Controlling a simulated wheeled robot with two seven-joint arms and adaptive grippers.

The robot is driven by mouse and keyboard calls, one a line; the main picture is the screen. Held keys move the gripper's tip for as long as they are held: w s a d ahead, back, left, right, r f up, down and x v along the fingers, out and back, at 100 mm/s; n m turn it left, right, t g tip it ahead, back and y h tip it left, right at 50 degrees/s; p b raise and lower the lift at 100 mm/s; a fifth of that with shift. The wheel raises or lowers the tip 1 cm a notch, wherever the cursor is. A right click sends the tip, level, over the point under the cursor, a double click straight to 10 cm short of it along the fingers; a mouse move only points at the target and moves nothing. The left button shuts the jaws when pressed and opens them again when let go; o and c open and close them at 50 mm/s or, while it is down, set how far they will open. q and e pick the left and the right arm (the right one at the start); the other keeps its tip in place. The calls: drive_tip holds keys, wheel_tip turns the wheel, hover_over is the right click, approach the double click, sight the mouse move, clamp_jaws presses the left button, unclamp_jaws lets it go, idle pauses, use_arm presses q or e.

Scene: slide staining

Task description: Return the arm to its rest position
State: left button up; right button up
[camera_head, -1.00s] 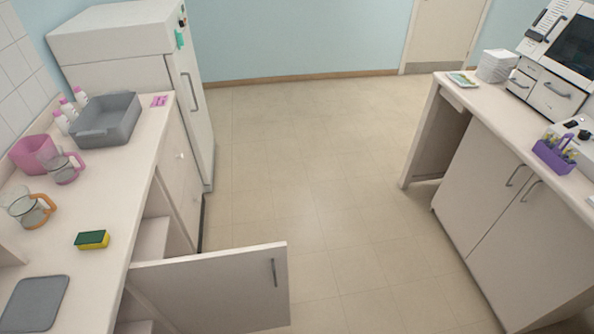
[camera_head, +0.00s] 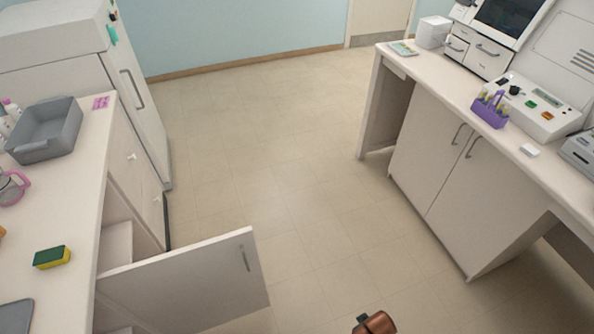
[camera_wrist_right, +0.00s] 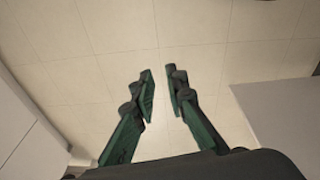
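My right gripper (camera_wrist_right: 160,84) shows in the right wrist view. Its two dark green fingers stand apart with nothing between them, over bare pale floor tiles. A copper-coloured part of my arm (camera_head: 376,322) shows at the bottom edge of the head view, over the floor between the counters. My right gripper's fingers are not visible in the head view. My left gripper is in neither view.
At left, an open cabinet door (camera_head: 190,282) juts out from the left counter (camera_head: 75,215), which holds a grey tray (camera_head: 50,143) and a sponge (camera_head: 52,257). At right, a counter (camera_head: 455,103) holds a purple rack (camera_head: 490,112) and machines. The floor (camera_head: 270,190) between is clear.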

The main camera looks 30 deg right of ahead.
drive_tip(key=s+f+p, duration=0.2)
drive_tip(key=s+f, duration=0.2)
drive_tip(key=f, duration=0.7)
use_arm(q)
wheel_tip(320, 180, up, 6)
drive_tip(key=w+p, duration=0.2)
drive_tip(key=p, duration=0.1)
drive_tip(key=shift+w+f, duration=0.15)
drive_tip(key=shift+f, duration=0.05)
use_arm(e)
drive_tip(key=s+f, duration=0.7)
drive_tip(key=s, duration=0.2)
drive_tip(key=s+f+n+g, duration=0.1)
drive_tip(key=s+f, duration=0.6)
drive_tip(key=s, duration=0.3)
drive_tip(key=shift+s+a+g, duration=0.25)
drive_tip(key=shift+a+g, duration=0.05)
drive_tip(key=shift+a, duration=0.15)
